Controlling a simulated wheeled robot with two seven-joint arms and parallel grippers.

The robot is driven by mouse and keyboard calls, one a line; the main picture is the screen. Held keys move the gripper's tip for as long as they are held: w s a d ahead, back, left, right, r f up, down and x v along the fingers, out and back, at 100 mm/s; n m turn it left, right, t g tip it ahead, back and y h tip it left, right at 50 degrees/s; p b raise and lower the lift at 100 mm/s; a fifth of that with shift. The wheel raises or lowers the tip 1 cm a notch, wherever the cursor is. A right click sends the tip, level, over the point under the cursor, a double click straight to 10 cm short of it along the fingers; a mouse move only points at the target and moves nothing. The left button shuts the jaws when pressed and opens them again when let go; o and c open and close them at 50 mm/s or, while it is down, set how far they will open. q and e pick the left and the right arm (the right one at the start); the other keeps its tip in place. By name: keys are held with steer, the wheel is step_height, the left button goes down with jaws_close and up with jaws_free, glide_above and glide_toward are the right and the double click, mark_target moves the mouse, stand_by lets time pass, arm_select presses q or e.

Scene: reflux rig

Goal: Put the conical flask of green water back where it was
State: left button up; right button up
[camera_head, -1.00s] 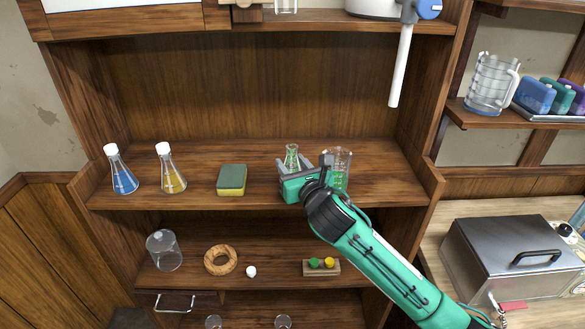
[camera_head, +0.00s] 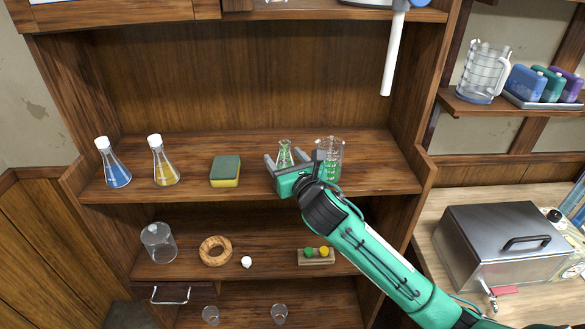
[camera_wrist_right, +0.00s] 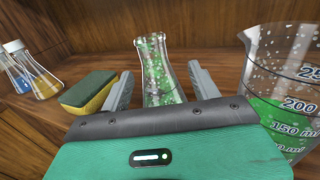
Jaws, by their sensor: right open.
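The conical flask of green water (camera_head: 285,151) stands upright on the middle shelf, and its contents look speckled green in the right wrist view (camera_wrist_right: 158,65). My right gripper (camera_head: 293,158) is in front of the flask, open, with a finger on either side of it. In the right wrist view the fingers (camera_wrist_right: 160,82) show gaps to the glass, most clearly on the left. The flask's base is hidden behind the gripper body. My left gripper is in neither view.
A beaker of green liquid (camera_wrist_right: 283,105) stands close to the right of the right finger. A green and yellow sponge (camera_head: 225,171) lies to the left. Yellow (camera_head: 163,165) and blue (camera_head: 114,168) flasks with white caps stand further left. The shelf between is clear.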

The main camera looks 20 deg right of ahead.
steer(key=s+d+b, duration=0.1)
steer(key=s+b, duration=0.2)
steer(key=s, duration=0.9)
steer(key=shift+d, duration=0.2)
steer(key=shift+w, duration=0.1)
